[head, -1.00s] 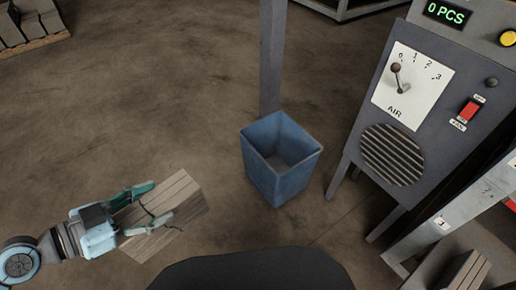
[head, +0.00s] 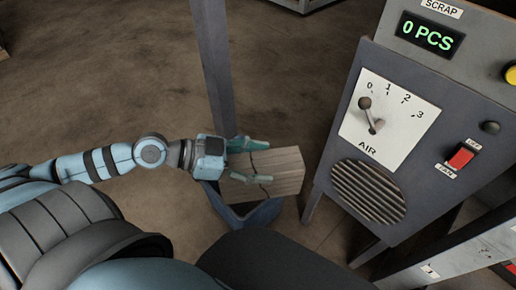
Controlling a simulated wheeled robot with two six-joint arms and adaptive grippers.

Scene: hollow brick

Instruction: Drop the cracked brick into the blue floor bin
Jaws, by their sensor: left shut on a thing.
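The cracked brick (head: 278,172) is a grey-brown block with a dark crack line, at the middle of the head view. My left gripper (head: 258,160) is shut on it, with the arm coming in from the left. The blue floor bin (head: 250,217) stands on the floor, and the brick appears over it, hiding most of its opening. Only its lower front and part of its rim show. I cannot tell the height of the brick above the rim. My right gripper is not in view.
A grey machine panel (head: 420,130) with a lever, a vent grille, a red switch and a "SCRAP 0 PCS" display (head: 432,33) stands close on the right. A grey post (head: 213,70) rises behind the bin.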

